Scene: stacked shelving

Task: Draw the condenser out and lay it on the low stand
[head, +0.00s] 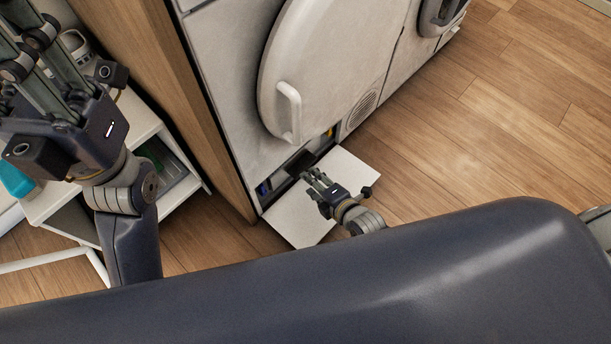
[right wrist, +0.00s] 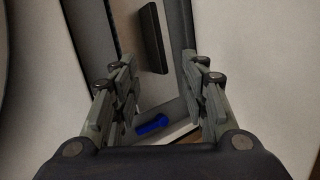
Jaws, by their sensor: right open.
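The condenser sits inside the low opening of the white machine; its dark handle (head: 299,161) shows in the head view. In the right wrist view the dark upright bar of the handle (right wrist: 152,38) lies ahead, between and beyond the fingers. My right gripper (head: 314,177) is at the opening, just short of the handle; it is open and empty in the right wrist view (right wrist: 160,75). My left gripper (head: 28,28) is raised at the upper left, away from the machine; its fingertips are partly cut off. I cannot tell for sure which piece is the low stand.
A white flap (head: 297,220) lies folded down below the opening. A blue lever (right wrist: 153,125) is at one end of the opening, a yellow part (head: 330,132) at the other. A round door (head: 310,60) overhangs it. A white shelf unit (head: 130,120) stands left; floor is free right.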

